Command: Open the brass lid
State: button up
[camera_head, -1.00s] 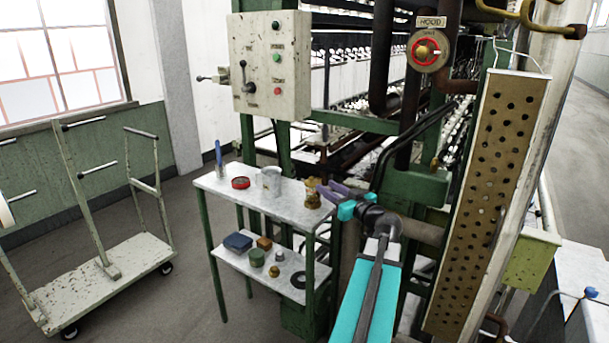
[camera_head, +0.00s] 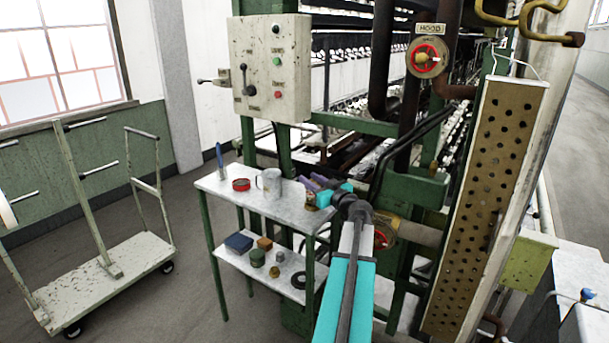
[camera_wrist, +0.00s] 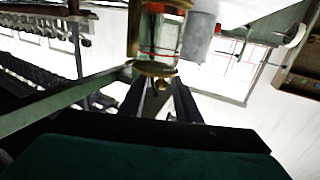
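A glass jar (camera_head: 310,203) stands at the right end of the small table's upper shelf. The wrist view, which is turned upside down, shows the jar (camera_wrist: 158,40) with its flat brass lid (camera_wrist: 155,69) closed on it and a small round knob (camera_wrist: 163,84) on the lid. My gripper (camera_head: 312,180) is at the jar, its two purple fingers apart. In the wrist view my gripper (camera_wrist: 160,88) has the knob between its fingertips, with gaps visible. In the head view my gripper hides most of the lid. Contact cannot be told.
A grey mug (camera_head: 269,186) stands close to the left of the jar. A red tin (camera_head: 241,184) and a blue brush (camera_head: 220,158) are further left on the upper shelf (camera_head: 225,191). Several small items lie on the lower shelf. Pipes and machinery stand behind and right.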

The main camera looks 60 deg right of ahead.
jog(key=shift+p+x, duration=0.4)
jog(key=shift+x, duration=1.5)
grip_shut()
jog(key=shift+a, duration=0.15)
